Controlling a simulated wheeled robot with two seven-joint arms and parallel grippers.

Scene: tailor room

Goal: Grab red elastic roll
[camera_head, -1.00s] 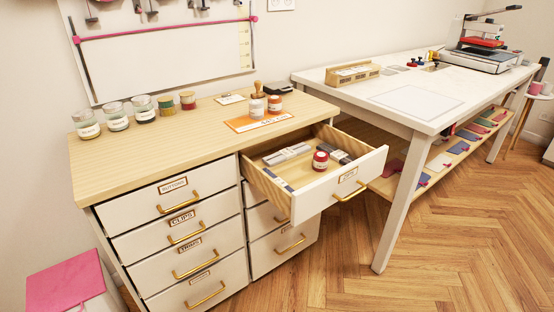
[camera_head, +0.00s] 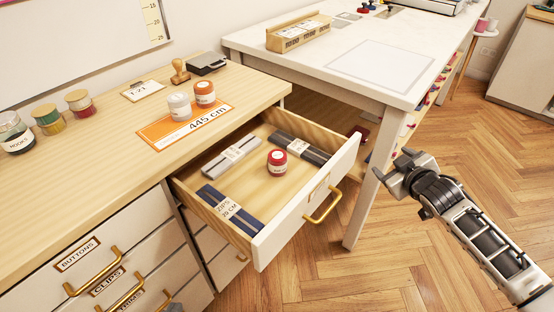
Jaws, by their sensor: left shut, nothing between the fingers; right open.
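The red roll (camera_head: 277,162), a small round red piece with a pale label band, stands upright inside the open drawer (camera_head: 305,205), near its middle. My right gripper (camera_head: 393,172) is open and empty. It is above the floor to the right of the drawer, apart from the drawer front and the roll. Only a small grey tip of my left gripper (camera_head: 174,307) shows at the bottom edge, in front of the closed drawers; it is shut and holds nothing, and most of it is out of frame.
The drawer also holds a grey packet (camera_head: 232,155), a dark packet (camera_head: 300,148) and a blue zip packet (camera_head: 230,208). A white table (camera_head: 385,65) stands close behind the drawer.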

